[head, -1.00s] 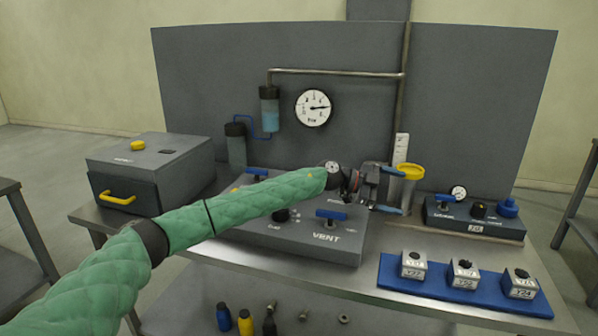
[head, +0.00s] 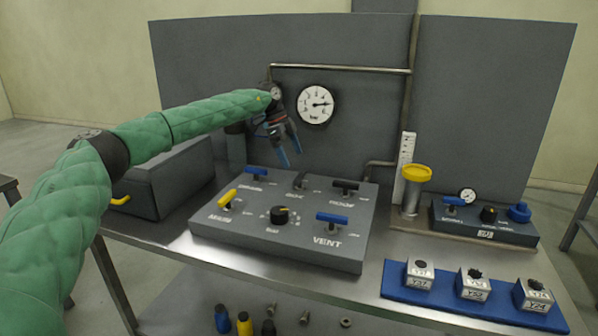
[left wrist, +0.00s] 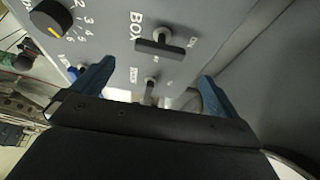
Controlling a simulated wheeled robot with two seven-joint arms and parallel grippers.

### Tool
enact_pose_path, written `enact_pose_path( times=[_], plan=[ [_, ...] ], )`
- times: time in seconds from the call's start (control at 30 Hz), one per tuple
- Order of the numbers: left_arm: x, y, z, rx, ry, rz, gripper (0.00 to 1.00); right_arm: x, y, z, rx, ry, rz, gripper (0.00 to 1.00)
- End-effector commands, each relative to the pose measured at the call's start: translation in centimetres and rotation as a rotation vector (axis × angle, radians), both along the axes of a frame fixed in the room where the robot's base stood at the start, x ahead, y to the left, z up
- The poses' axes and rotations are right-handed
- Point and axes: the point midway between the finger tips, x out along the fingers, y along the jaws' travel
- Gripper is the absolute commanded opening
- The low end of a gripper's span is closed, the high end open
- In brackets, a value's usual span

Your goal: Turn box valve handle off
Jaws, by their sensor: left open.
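The box valve handle (head: 300,181) is a dark grey bar in the middle of the back row on the grey valve panel (head: 210,236). In the left wrist view the BOX handle (left wrist: 160,48) shows beside its label, with ON printed near it. My left gripper (head: 291,160) hangs above the back edge of the panel, near this handle and apart from it. It is open, and its two blue fingers (left wrist: 150,88) show in the wrist view with the BOX handle beyond them. My right gripper is not in view.
Other valve handles are close: yellow (head: 228,198), black (head: 345,185), blue VENT (head: 332,218), and a knob (head: 281,214). A pressure gauge (head: 316,104) is on the back wall. A yellow-topped cylinder (head: 416,174) stands right of the panel. A blue mat (head: 450,292) holds small blocks.

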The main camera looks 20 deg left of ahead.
Motion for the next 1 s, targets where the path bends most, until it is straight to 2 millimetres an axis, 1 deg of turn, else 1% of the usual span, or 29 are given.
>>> enact_pose_path(
  times=[0.27,0.4,0.6,0.87,1.0],
  plan=[
    [-0.1,-1.7,-3.6,-0.002,0.001,-0.004,0.99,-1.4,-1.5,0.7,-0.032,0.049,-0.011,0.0],
    [-0.1,-2.3,-5.2,-0.002,0.0,-0.003,0.99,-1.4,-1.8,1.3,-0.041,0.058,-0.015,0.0],
    [-0.1,-2.8,-6.2,-0.003,-0.002,-0.003,0.99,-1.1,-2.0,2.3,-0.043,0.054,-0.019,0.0],
    [-0.1,-2.8,-6.3,-0.004,-0.002,-0.003,0.99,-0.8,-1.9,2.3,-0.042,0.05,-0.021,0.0],
    [-0.1,-2.8,-6.3,-0.004,-0.002,-0.003,0.72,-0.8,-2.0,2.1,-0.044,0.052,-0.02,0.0]
  ],
)
